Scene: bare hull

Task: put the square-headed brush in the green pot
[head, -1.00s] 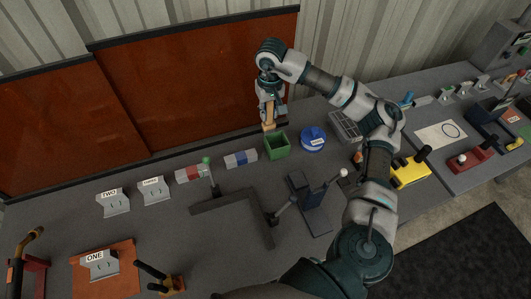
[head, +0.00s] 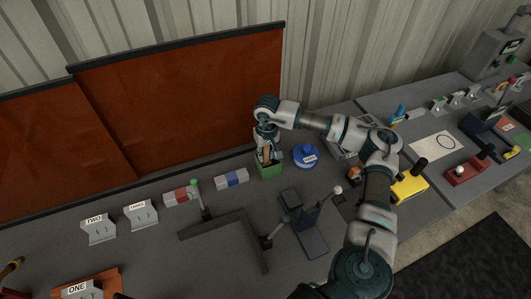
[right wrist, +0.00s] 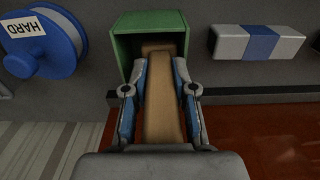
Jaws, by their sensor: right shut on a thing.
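The green pot (head: 269,171) stands on the grey bench near the foot of the brown panel. My right gripper (head: 267,154) is right above the pot, pointing down. It is shut on the wooden brush (right wrist: 161,115). In the right wrist view the brush's tan body runs between the two fingers (right wrist: 161,80) and its far end lies within the opening of the green pot (right wrist: 122,45). The shape of the brush's head is hidden, and I cannot tell whether it touches the pot's bottom. My left gripper is not in view.
A blue spool labelled HARD (right wrist: 60,42) stands close beside the pot; it also shows in the head view (head: 305,156). A grey-and-blue block (head: 231,178) lies on the pot's other side. The brown panel (head: 180,110) rises close behind.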

